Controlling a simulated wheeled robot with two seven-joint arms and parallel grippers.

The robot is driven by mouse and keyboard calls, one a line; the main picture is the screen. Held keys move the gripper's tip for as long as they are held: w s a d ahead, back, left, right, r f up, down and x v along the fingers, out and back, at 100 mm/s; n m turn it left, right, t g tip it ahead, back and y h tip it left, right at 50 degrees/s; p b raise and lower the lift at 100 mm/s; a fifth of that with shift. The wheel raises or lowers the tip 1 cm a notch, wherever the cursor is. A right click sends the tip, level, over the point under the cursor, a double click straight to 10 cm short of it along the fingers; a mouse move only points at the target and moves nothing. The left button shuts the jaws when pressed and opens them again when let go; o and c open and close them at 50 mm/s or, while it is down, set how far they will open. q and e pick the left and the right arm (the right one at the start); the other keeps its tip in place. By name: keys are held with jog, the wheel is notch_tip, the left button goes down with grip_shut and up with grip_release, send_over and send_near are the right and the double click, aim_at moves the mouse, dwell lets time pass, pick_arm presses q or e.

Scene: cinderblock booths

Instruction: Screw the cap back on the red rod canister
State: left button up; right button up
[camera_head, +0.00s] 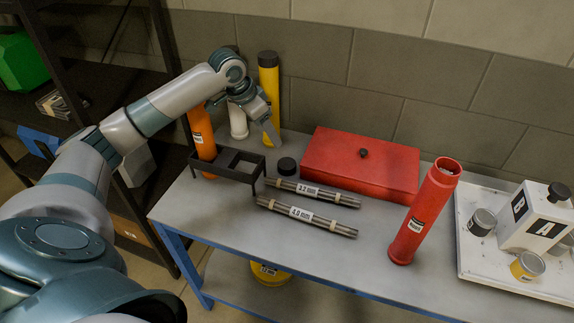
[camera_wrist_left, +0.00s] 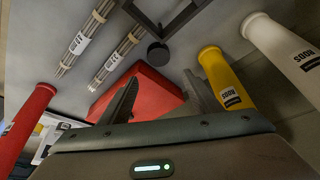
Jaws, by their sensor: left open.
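The red rod canister (camera_head: 424,212) stands upright and open-topped on the right half of the table; it also shows at the left of the left wrist view (camera_wrist_left: 24,128). A black cap (camera_head: 287,166) lies on the table behind the rod bundles and left of the red box; it also shows in the left wrist view (camera_wrist_left: 158,54). My left gripper (camera_head: 270,132) is open and empty, raised above the back of the table near the yellow canister, behind the cap and apart from it. Its two fingers (camera_wrist_left: 163,100) show spread in the wrist view. My right gripper is not in view.
Two rod bundles (camera_head: 312,191) (camera_head: 306,214) lie in front of the red box (camera_head: 361,163). Yellow (camera_head: 269,88), white (camera_head: 238,121) and orange (camera_head: 202,132) canisters stand back left by a black rack (camera_head: 227,164). A white tray (camera_head: 500,267) with containers is at right.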

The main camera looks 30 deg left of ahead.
pick_arm(q)
jog(key=p, duration=0.3)
send_over(286, 163)
jog(key=s+a, duration=0.1)
jog(key=s, duration=0.1)
notch_tip(286, 163, down, 10)
jog(key=shift+r, duration=0.1)
jog(key=shift+d+f, duration=0.15)
jog(key=shift+f, duration=0.25)
jog(key=p+x, duration=0.1)
jog(key=x, duration=0.2)
jog(key=shift+f+p, duration=0.1)
jog(key=shift+p, duration=0.3)
jog(key=shift+w+f, duration=0.2)
jog(key=shift+f, duration=0.35)
jog(key=shift+c, duration=0.6)
jog(key=c, duration=0.7)
